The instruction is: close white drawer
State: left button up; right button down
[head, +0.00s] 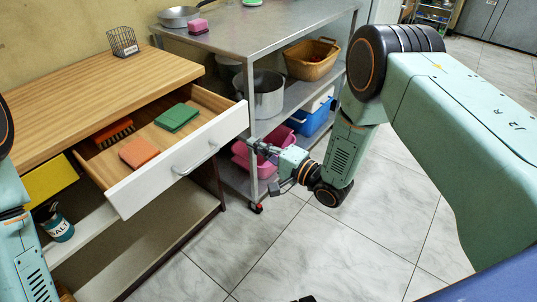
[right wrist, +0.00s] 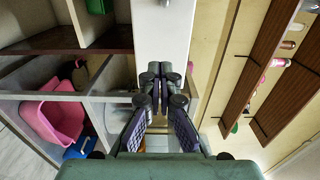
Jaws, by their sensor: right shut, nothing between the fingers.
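The white drawer (head: 165,170) in the wooden-topped counter stands pulled open, with a bar handle (head: 196,160) on its front. A green block (head: 177,117), an orange block (head: 138,153) and a dark-bristled orange brush (head: 113,133) lie inside it. My right gripper (head: 256,146) is beside the right end of the drawer front, shut and empty. In the right wrist view its fingers (right wrist: 160,72) meet, with a white panel, likely the drawer front (right wrist: 160,30), just beyond. I cannot tell if they touch it. My left arm shows at the left edge; its gripper is out of view.
A metal shelf unit (head: 275,30) stands right of the counter, close to my right gripper, holding a pot (head: 265,95), a basket (head: 312,60) and pink and blue bins. The tiled floor (head: 290,250) in front is clear.

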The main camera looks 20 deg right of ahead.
aim_at(228, 131)
jog(key=b+x, duration=0.2)
jog(key=x, duration=0.5)
jog(key=shift+w+a, duration=0.1)
jog(key=shift+w+a, duration=0.1)
